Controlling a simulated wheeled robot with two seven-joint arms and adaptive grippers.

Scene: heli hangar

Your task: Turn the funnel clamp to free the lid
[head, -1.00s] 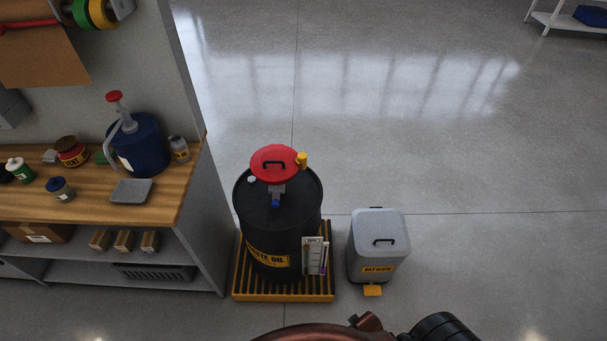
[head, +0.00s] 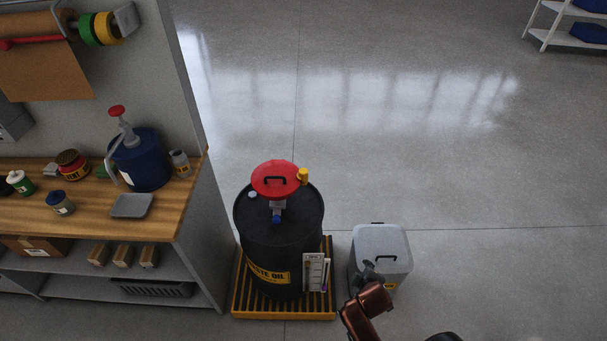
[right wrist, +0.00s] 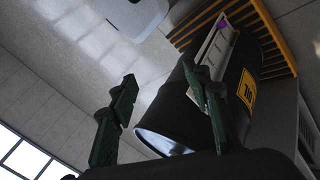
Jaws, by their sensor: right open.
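A red funnel lid (head: 262,183) with a black handle sits on top of a black waste oil drum (head: 252,235). The clamp (head: 277,214), a grey piece with a blue end, is at the lid's front edge. My right gripper (head: 369,270) is right of the drum and lower in the picture, in front of the grey bin, apart from the clamp. In the right wrist view its dark green fingers (right wrist: 160,88) are spread with nothing held between them. The drum's black side (right wrist: 240,65) shows behind one finger there. My left gripper is in neither view.
The drum stands on a yellow slatted pallet (head: 243,304), with a document holder (head: 314,272) on its front. A grey lidded bin (head: 385,243) is right of it. A wooden workbench (head: 165,221) is on the left. The floor behind is clear.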

